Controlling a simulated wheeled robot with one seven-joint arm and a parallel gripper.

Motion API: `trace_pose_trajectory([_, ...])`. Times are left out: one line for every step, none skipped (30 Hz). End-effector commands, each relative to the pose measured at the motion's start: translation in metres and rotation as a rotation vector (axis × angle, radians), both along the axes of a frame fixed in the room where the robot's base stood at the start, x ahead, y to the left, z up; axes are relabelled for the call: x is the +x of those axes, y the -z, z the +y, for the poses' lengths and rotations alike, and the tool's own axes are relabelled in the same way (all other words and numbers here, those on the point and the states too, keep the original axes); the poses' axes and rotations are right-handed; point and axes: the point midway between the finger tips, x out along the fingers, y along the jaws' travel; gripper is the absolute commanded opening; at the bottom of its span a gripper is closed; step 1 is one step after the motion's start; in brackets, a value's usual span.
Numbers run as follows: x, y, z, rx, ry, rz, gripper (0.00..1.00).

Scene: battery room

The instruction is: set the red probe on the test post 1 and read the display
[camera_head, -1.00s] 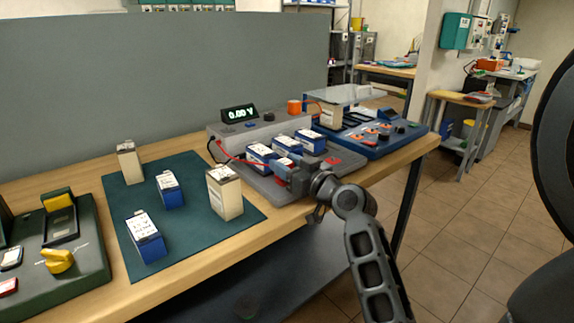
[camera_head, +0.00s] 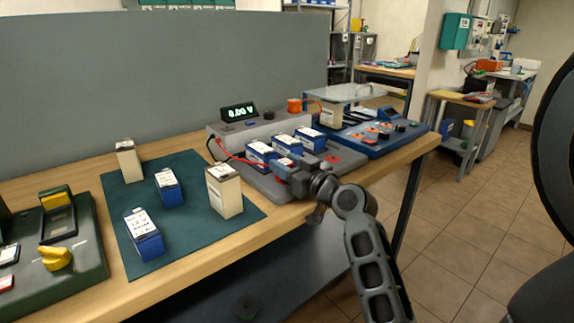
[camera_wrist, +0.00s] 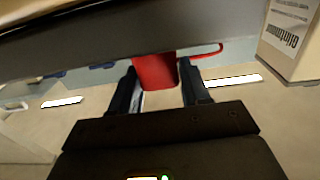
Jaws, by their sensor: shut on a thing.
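My gripper (camera_head: 292,180) is at the front edge of the grey tester (camera_head: 262,181). In the wrist view, my gripper (camera_wrist: 160,85) is shut on the red probe (camera_wrist: 153,71), which sits between the fingers with a red lead (camera_wrist: 212,50) running off to the right. In the head view the red lead (camera_head: 235,159) runs from the tester to my gripper, which hides the probe. The lit display (camera_head: 239,112) seems to show about 0.00 V, but its digits are blurred. I cannot make out test post 1 or whether the probe tip touches anything.
Several blue batteries (camera_head: 262,153) stand on the tester close to my gripper. A dark green mat (camera_head: 190,228) on the left holds blue and cream batteries. A blue unit (camera_head: 375,147) with a clear cover stands at the right. A green device (camera_head: 85,265) is far left.

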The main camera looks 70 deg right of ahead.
Motion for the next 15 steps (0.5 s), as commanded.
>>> trace_pose_trajectory([0.0000,0.0016,0.0000,-0.001,0.000,-0.001,0.15])
trace_pose_trajectory([0.0000,0.0020,0.0000,-0.001,0.000,-0.001,0.15])
trace_pose_trajectory([0.0000,0.0028,0.0000,-0.001,0.000,-0.001,0.15])
trace_pose_trajectory([0.0000,0.0032,0.0000,-0.001,0.000,-0.001,0.15])
trace_pose_trajectory([0.0000,0.0038,0.0000,-0.001,0.000,-0.001,0.15])
trace_pose_trajectory([0.0000,0.0044,0.0000,-0.001,0.000,-0.001,0.15])
trace_pose_trajectory([0.0000,0.0050,0.0000,-0.001,0.000,-0.001,0.15])
trace_pose_trajectory([0.0000,0.0055,0.0000,-0.001,0.000,-0.001,0.15])
trace_pose_trajectory([0.0000,0.0062,0.0000,-0.001,0.000,-0.001,0.15])
trace_pose_trajectory([0.0000,0.0067,0.0000,-0.001,0.000,-0.001,0.15])
trace_pose_trajectory([0.0000,0.0072,0.0000,-0.001,0.000,-0.001,0.15])
trace_pose_trajectory([-0.0001,0.0062,-0.0001,-0.001,0.000,-0.001,0.49])
trace_pose_trajectory([-0.0001,0.0060,-0.0001,-0.001,0.000,-0.001,0.52])
trace_pose_trajectory([-0.0001,0.0060,-0.0001,-0.001,0.000,-0.001,0.55])
trace_pose_trajectory([-0.0001,0.0061,-0.0001,-0.001,0.000,-0.001,0.57])
